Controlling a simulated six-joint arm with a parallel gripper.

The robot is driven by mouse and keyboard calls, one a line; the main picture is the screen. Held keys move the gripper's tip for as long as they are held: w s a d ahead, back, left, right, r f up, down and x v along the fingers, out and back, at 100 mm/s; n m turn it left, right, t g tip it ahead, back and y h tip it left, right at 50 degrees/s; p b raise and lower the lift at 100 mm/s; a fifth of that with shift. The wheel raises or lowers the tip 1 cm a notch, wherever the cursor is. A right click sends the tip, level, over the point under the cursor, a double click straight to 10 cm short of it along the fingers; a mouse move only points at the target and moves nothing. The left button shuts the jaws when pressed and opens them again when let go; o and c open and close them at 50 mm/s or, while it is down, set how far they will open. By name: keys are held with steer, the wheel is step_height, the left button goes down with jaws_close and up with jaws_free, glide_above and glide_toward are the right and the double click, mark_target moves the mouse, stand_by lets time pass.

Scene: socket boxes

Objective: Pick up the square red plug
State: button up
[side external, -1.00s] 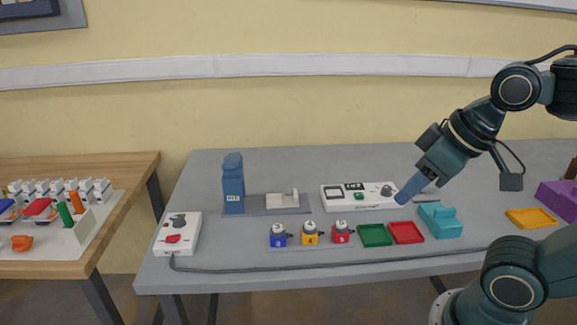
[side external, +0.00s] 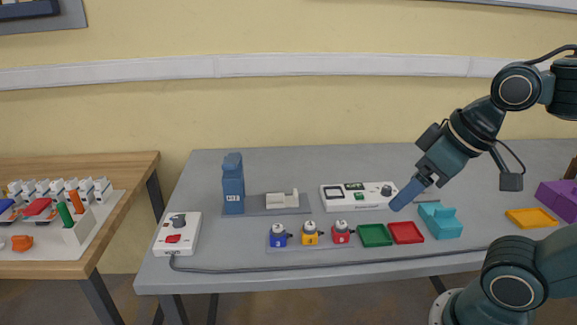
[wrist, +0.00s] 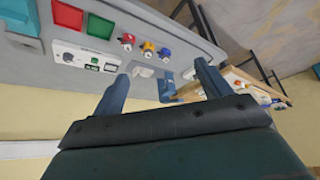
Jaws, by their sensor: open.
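A boxy red piece (side external: 341,233) with a pale round top and a black side part stands on the grey table, right of a similar yellow one (side external: 310,235) and blue one (side external: 278,236). In the wrist view it is the small red piece (wrist: 127,39). A flat red piece (side external: 38,207) also lies on the wooden table; I cannot tell which is the plug. My gripper (side external: 396,206) is in the air to the right of the boxy red piece. In the wrist view my gripper (wrist: 161,70) is open with nothing between its fingers.
A green tray (side external: 375,235) and a red tray (side external: 406,232) lie right of the boxy pieces, beside a teal block (side external: 440,222). A white panel (side external: 350,198) lies behind. A tall blue block (side external: 233,185) stands at left. A cable (side external: 330,266) runs along the front.

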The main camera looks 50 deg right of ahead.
steer(key=n+g, duration=0.6)
steer(key=n, duration=1.2)
glide_above(342, 221)
step_height(342, 221, down, 14)
steer(key=shift+f, duration=0.2)
steer(key=shift+f, duration=4.3)
steer(key=shift+f, duration=0.1)
